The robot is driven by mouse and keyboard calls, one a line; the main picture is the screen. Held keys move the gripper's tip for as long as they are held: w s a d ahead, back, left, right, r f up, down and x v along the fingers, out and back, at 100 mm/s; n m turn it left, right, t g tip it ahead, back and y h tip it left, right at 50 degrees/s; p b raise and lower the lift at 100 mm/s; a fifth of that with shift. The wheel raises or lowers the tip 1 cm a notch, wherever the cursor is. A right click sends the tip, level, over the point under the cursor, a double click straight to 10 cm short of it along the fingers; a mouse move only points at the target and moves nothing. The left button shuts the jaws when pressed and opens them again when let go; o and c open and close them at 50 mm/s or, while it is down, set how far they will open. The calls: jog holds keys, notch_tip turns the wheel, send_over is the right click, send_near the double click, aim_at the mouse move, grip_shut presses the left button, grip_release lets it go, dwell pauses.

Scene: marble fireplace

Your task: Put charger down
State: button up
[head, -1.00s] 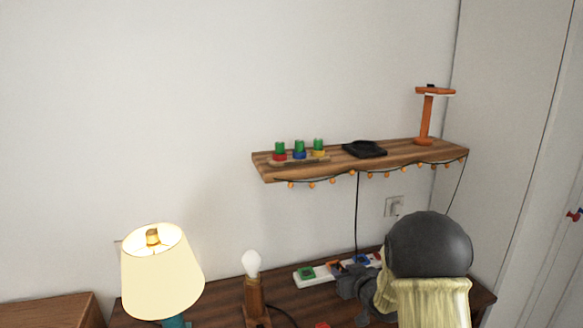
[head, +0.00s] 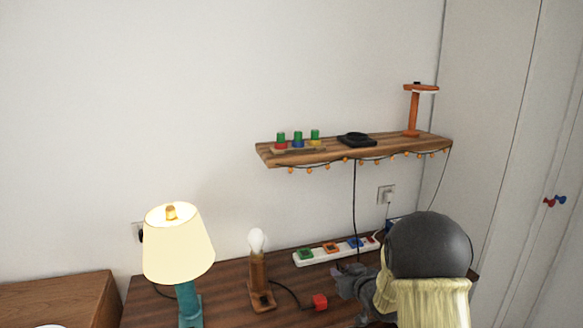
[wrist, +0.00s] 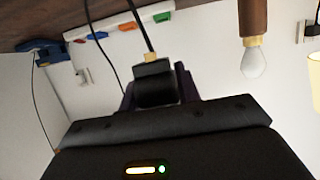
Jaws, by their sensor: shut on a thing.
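My gripper (wrist: 155,92) is shut on the charger (wrist: 153,70), a dark block with a yellowish collar and a black cable, in the wrist view. In the head view my gripper (head: 350,277) is over the wooden desk (head: 225,275), in front of the white power strip. My arm covers part of it there, and I cannot make out the charger clearly. Whether the charger touches the desk, I cannot tell.
A white power strip (head: 321,257) with coloured sockets lies at the desk's back. A wooden shelf (head: 400,146) hangs above.

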jog(key=shift+s+f, duration=0.1)
jog(key=shift+s, duration=0.15)
jog(key=s+f+p, duration=0.1)
jog(key=s+f, duration=1)
jog(key=f, duration=0.2)
jog(key=r+m+h+p, duration=0.1)
jog(key=p, duration=0.3)
jog(key=s+r+m+h+p, duration=0.1)
jog(key=r+h+p, duration=0.1)
jog(key=p, duration=0.2)
jog(key=r+m+h+p, duration=0.1)
jog(key=p, duration=0.3)
jog(key=shift+s+d+r+m+t+p, duration=0.3)
jog(key=shift+s+d+r, duration=0.05)
jog(key=shift+r, duration=0.05)
